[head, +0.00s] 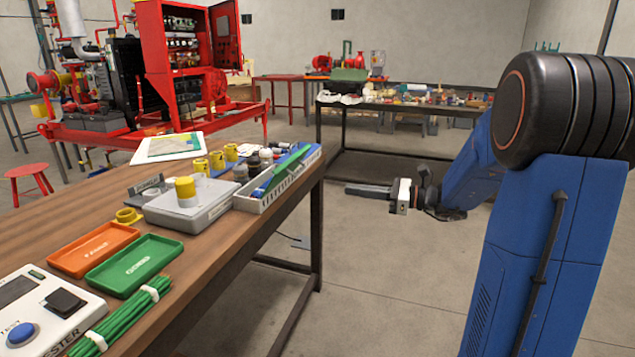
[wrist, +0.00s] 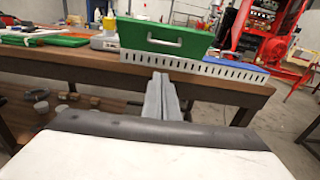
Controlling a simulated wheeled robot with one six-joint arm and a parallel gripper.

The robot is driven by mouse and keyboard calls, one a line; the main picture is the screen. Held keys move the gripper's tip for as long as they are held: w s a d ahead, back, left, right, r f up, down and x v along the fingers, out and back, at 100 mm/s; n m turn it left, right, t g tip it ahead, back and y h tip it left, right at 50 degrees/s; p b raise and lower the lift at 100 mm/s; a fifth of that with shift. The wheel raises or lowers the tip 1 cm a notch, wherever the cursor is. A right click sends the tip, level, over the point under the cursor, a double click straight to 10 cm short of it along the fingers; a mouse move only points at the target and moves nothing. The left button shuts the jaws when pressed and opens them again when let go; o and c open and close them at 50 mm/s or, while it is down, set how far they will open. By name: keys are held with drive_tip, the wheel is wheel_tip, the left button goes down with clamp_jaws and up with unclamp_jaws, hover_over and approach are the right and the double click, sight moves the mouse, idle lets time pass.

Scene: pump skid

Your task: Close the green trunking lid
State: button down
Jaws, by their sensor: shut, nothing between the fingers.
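The slotted grey trunking (head: 283,188) lies along the right edge of the wooden bench. In the wrist view the green lid (wrist: 140,32) is an upright panel with a pale handle (wrist: 151,42), above the slotted trunking wall (wrist: 190,69). My gripper (head: 350,189) is shut and empty, out over the floor to the right of the bench. In the wrist view its fingers (wrist: 158,84) point at the trunking's side, below the lid, and look apart from it.
Open floor lies between the bench and my arm. Another table (head: 400,155) stands behind.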

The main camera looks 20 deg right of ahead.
drive_tip(key=r+x, duration=0.3)
drive_tip(key=x, duration=0.9)
drive_tip(key=shift+w+a, duration=0.35)
drive_tip(key=shift+a+r+h, duration=0.1)
drive_tip(key=shift+r+h, duration=0.2)
drive_tip(key=shift+r, duration=0.05)
